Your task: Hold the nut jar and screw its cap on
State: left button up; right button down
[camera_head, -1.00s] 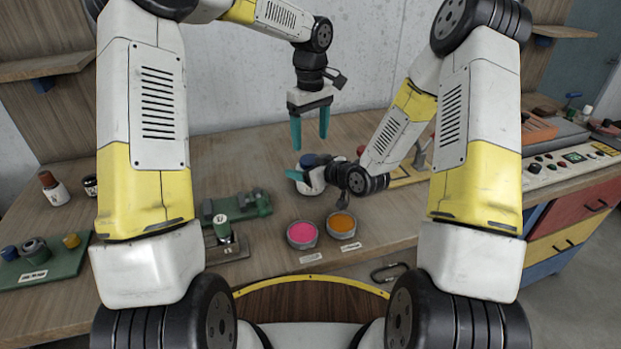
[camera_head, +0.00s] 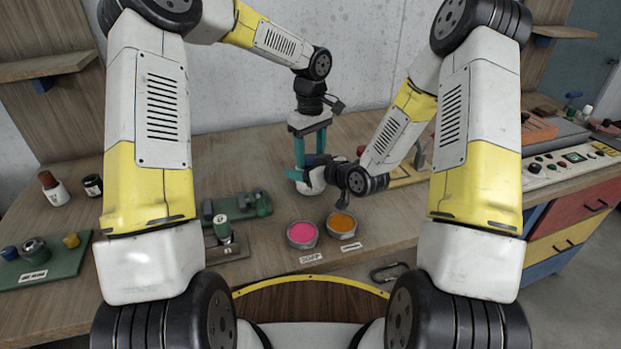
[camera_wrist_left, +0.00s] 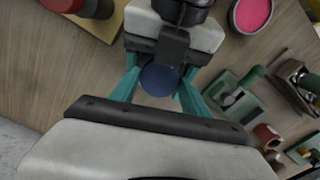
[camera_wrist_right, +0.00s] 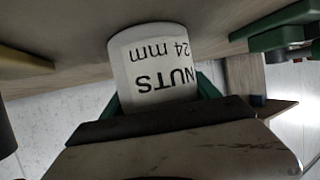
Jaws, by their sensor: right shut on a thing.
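The white nut jar (camera_wrist_right: 150,65), labelled "NUTS 24 mm" and inverted in the right wrist view, stands between the teal fingers of my right gripper (camera_wrist_right: 158,95), which is shut on it. In the head view the jar is mostly hidden by the right gripper's body. The round blue cap (camera_wrist_left: 160,79) lies at the jar's top; its seating on the rim cannot be seen. My left gripper (camera_head: 310,158) points straight down over the jar, its teal fingers one on each side of the cap. They look open, with little room beside the cap.
Bowls of pink material (camera_head: 302,234) and orange material (camera_head: 341,224) stand nearer the front edge. A green fixture (camera_head: 240,206) is left of the jar. A green tray with small parts (camera_head: 45,262) lies far left. A control panel (camera_head: 570,160) is at right.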

pick_arm(q)
jog(key=c, duration=0.5)
jog(key=shift+o, duration=0.2)
jog(key=m, duration=0.6)
jog(key=shift+m, duration=0.3)
jog(key=o, duration=1.5)
jog(key=shift+r, duration=2.25)
